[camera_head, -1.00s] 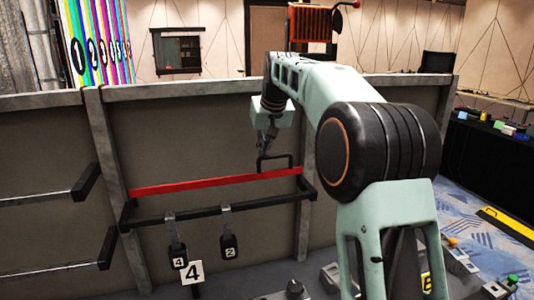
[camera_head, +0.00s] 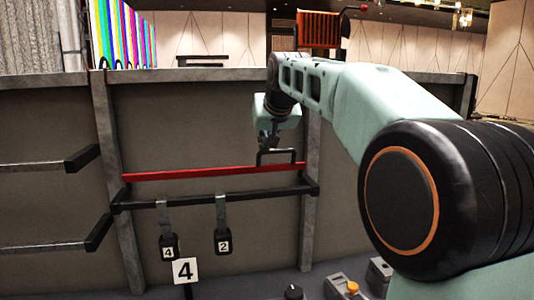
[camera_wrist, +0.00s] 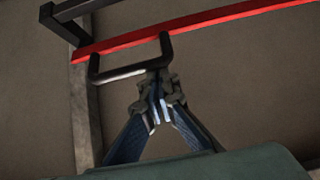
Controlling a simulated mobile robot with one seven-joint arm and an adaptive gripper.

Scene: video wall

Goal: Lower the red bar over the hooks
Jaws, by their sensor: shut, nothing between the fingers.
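The red bar (camera_head: 210,172) runs nearly level across the panel, just above a black rail (camera_head: 265,197). Two tagged straps hang on this rail, the left tag reading 4 (camera_head: 168,252) and the right one 2 (camera_head: 223,247). A black handle (camera_head: 283,150) rises from the bar's right part. My gripper (camera_head: 267,147) is at the handle's left side. In the wrist view, the shut fingertips (camera_wrist: 158,102) are close to the handle (camera_wrist: 120,74), with nothing between them. I cannot tell whether they touch it. The red bar (camera_wrist: 200,30) crosses the top of that view.
Grey posts (camera_head: 118,180) frame the panel. Two dark-ended arms (camera_head: 82,158) stick out at the left. A sign with 4 (camera_head: 185,270) stands below the tags. Small boxes and knobs (camera_head: 345,288) sit at the lower right.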

